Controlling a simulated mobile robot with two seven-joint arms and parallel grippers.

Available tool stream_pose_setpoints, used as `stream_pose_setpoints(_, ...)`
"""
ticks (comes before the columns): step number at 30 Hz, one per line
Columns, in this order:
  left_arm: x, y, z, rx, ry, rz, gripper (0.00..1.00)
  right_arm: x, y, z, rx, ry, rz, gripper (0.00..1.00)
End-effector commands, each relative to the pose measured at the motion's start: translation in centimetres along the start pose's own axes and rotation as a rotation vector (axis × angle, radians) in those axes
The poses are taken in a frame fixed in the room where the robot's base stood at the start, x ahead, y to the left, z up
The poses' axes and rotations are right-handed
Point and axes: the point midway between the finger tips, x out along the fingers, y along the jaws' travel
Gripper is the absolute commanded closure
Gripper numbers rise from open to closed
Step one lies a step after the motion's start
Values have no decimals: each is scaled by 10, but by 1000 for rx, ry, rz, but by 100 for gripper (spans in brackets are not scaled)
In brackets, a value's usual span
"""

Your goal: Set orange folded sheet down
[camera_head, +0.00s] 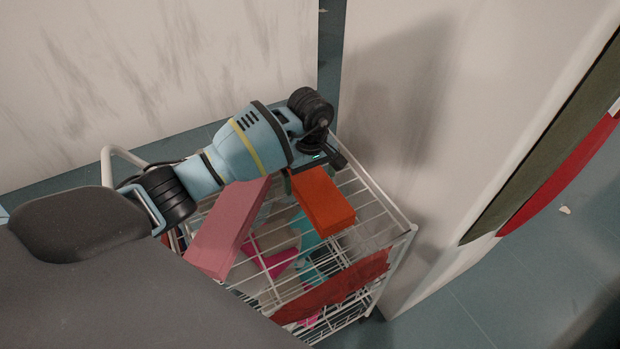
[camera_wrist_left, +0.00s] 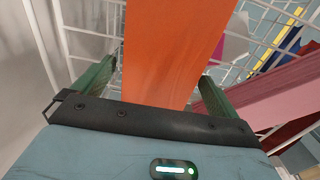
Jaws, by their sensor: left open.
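The orange folded sheet (camera_head: 321,202) lies on the white wire rack (camera_head: 406,232) in the head view, toward its far right part. In the left wrist view the orange sheet (camera_wrist_left: 168,50) runs between the two green fingers of my left gripper (camera_wrist_left: 150,88). The fingers are apart, with a gap on each side of the sheet. In the head view my left gripper (camera_head: 325,160) is at the sheet's far end, and its fingers are partly hidden by the wrist. My right gripper is in neither view.
A pink folded sheet (camera_head: 228,228) lies on the rack left of the orange one. A dark red piece (camera_head: 335,289) lies along the rack's near side. A white wall panel (camera_head: 400,120) stands close on the right. Grey-blue tiled floor (camera_head: 530,280) is open at lower right.

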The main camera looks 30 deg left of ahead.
Motion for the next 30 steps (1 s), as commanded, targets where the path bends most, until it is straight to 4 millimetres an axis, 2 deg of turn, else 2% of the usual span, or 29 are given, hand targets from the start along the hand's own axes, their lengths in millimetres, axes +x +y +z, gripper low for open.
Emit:
stream_pose_setpoints(9,-64,0,-1,2,4,3,2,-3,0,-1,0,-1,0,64)
stream_pose_setpoints(15,-95,0,0,2,2,1,2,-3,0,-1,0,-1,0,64)
stream_pose_setpoints(21,-108,0,0,1,1,-2,2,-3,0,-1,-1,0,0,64)
stream_pose_setpoints(30,-110,0,0,1,0,-2,2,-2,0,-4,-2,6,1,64)
